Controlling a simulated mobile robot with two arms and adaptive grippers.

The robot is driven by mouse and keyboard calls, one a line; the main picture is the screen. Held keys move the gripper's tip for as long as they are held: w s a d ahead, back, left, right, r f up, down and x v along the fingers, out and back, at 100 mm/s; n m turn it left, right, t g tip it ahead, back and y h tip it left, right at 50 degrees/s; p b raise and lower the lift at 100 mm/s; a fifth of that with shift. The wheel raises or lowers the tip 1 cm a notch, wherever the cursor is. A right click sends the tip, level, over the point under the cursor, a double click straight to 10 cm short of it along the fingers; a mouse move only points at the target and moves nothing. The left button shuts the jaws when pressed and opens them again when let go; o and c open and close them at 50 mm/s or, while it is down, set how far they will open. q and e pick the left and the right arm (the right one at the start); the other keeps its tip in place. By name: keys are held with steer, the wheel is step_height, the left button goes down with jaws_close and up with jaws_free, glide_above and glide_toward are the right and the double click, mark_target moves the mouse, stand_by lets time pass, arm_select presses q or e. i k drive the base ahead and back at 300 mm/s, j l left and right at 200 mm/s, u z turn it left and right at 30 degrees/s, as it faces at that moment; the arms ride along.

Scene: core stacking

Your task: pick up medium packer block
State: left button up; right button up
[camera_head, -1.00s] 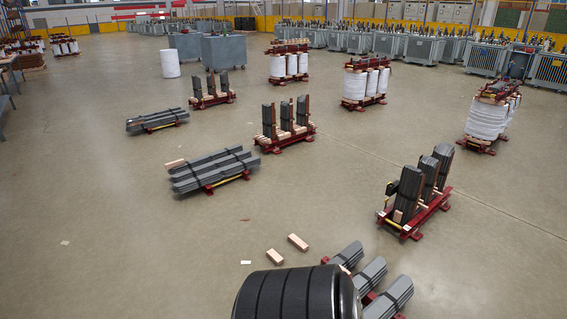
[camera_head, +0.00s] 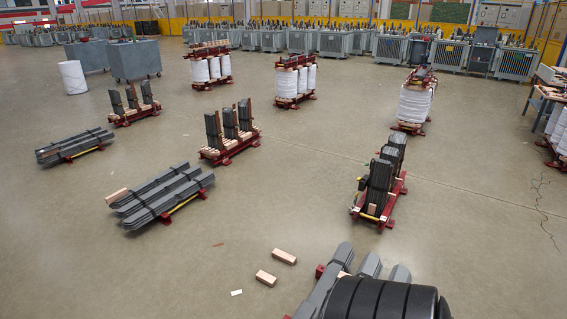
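Two pale wooden blocks lie apart on the bare floor at the lower middle of the head view. The longer block (camera_head: 284,256) is farther back, and a shorter block (camera_head: 266,278) lies in front of it to the left. A small, thin whitish piece (camera_head: 236,292) lies flat nearer still. I cannot tell for sure which is the medium packer block; the shorter wooden block looks middle in size among the three. Neither of my grippers is in view. A black ribbed rounded part, likely mine, covers the bottom right of the middle.
Grey laminated bars (camera_head: 325,284) lie just right of the blocks, partly hidden. A stack of long bars (camera_head: 160,200) lies to the left. Red-based core stands (camera_head: 380,190) and (camera_head: 230,135) are behind. The floor left of the blocks is clear.

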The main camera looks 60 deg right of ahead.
mark_target(261, 275)
steer(key=i+z, duration=0.35)
steer(key=i, duration=0.25)
steer(key=i+z, duration=0.35)
steer(key=i, duration=0.25)
steer(key=i+j+z, duration=0.35)
steer(key=i, duration=0.2)
